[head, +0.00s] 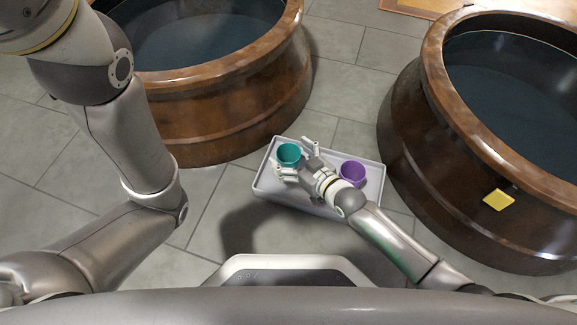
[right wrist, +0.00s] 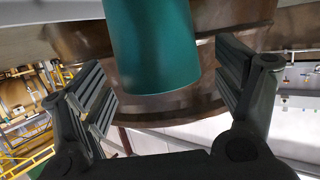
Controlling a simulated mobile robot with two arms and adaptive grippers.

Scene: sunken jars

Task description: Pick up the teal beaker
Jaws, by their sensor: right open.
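The teal beaker (head: 289,154) stands upright at the left end of a light grey tray in the head view. My right gripper (head: 294,156) reaches it from the right with its fingers apart, one on the far side and one on the near side of the beaker. In the right wrist view the teal beaker (right wrist: 152,45) fills the space between the two open fingers of my right gripper (right wrist: 165,88), with gaps visible at both sides. My left arm shows at the left of the head view; its gripper is out of view.
A purple beaker (head: 352,173) stands on the tray (head: 262,184), right beside my right wrist. Large brown jars with dark liquid stand at the back left (head: 235,115) and right (head: 415,150). A yellow square (head: 498,200) is on the right jar's side. Grey tiled floor lies between.

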